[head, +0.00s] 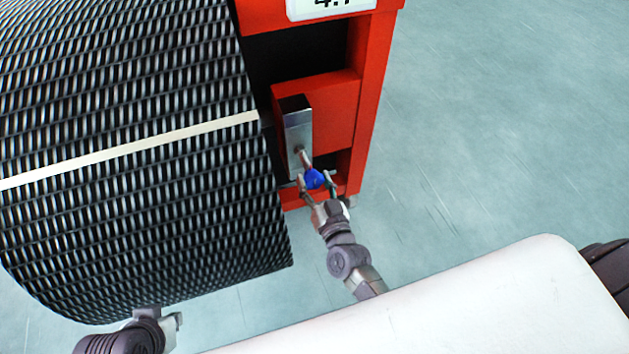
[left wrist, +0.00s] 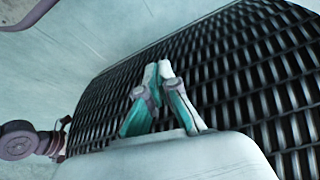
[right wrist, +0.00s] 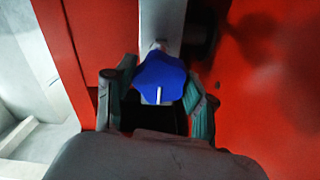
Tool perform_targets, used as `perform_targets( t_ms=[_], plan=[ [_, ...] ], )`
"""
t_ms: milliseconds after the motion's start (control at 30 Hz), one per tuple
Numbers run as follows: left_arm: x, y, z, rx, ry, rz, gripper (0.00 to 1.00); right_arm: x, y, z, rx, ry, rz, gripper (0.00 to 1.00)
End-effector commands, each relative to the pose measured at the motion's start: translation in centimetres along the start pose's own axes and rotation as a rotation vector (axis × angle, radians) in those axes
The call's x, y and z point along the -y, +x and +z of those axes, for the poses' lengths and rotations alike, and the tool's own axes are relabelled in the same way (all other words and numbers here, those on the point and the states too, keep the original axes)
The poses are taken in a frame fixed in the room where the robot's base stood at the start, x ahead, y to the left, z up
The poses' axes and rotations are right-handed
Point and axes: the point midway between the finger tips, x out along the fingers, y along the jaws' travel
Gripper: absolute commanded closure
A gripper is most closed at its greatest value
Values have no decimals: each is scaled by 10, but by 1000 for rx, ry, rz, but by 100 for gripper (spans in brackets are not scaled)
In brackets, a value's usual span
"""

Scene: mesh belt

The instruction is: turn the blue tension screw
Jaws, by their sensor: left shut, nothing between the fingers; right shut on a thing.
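The blue tension screw (head: 314,179) sits at the end of a metal shaft below a grey metal block (head: 299,135) on the red frame. My right gripper (head: 317,182) is shut on the screw, with one finger on each side of it. In the right wrist view the blue screw head (right wrist: 160,76) has lobed edges and a white mark pointing down, between the fingers (right wrist: 158,95). My left gripper (left wrist: 160,80) is shut and empty in front of the black mesh belt (left wrist: 240,70). In the head view it is mostly hidden at the bottom left.
The mesh belt (head: 130,190) curves along the left, with a pale stripe (head: 130,151) across it. The red frame (head: 370,100) stands right of it and carries a partly cut-off white number plate (head: 330,8). The floor at right (head: 490,130) is clear.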

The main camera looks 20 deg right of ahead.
Motion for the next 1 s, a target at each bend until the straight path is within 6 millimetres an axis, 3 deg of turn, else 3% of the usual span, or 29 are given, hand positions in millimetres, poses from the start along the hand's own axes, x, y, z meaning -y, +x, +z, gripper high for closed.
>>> perform_targets(
  t_ms=[233,1000],
  plan=[
    [2,-7,24,116,-4,-4,100,0,0,-1,0,125,-1,80],
    [3,-14,19,107,-4,-5,100,-1,0,1,1,841,0,80]
  ],
)
